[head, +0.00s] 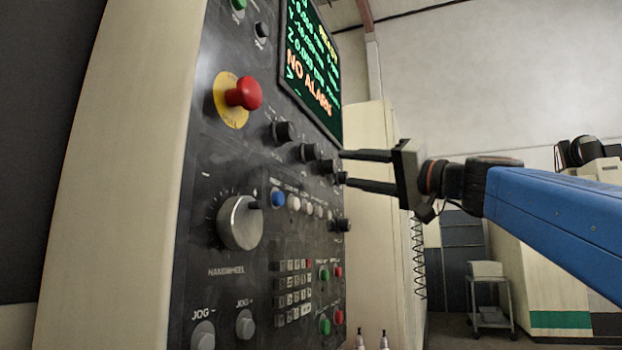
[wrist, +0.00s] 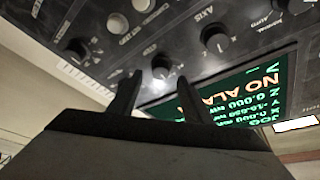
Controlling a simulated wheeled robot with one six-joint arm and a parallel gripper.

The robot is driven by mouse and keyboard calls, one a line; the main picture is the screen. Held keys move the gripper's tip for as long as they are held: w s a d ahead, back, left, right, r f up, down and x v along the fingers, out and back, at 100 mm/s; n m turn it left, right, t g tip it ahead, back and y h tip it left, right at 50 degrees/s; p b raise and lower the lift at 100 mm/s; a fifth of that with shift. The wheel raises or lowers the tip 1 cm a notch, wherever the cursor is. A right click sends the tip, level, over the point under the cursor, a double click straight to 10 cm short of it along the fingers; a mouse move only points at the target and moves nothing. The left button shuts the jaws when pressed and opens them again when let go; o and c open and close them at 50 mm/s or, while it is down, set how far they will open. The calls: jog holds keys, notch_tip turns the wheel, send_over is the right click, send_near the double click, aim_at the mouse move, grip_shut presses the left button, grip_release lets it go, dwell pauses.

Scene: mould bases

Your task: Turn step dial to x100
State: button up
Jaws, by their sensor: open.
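The control panel (head: 262,180) carries a slanting row of black dials under the screen. In the wrist view the dial labelled AXIS (wrist: 214,38) is readable. The dial beside it (wrist: 160,68), possibly the step dial, shows between my finger tips; its label and pointer setting are not legible. In the head view it seems to be the third dial in the row (head: 326,167). My gripper (head: 345,167) is open, its two fingers pointing at the right end of that row. In the wrist view my gripper (wrist: 160,78) frames the dial; contact cannot be told.
A red emergency button (head: 243,93), a handwheel (head: 240,222) and small buttons sit on the panel. The screen (head: 312,70) reads NO ALARM. Another black dial (wrist: 77,48) lies left of my fingers in the wrist view.

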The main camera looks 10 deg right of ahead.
aim_at(335, 167)
jog(key=shift+x, duration=1.95)
jog(key=c, duration=1.1)
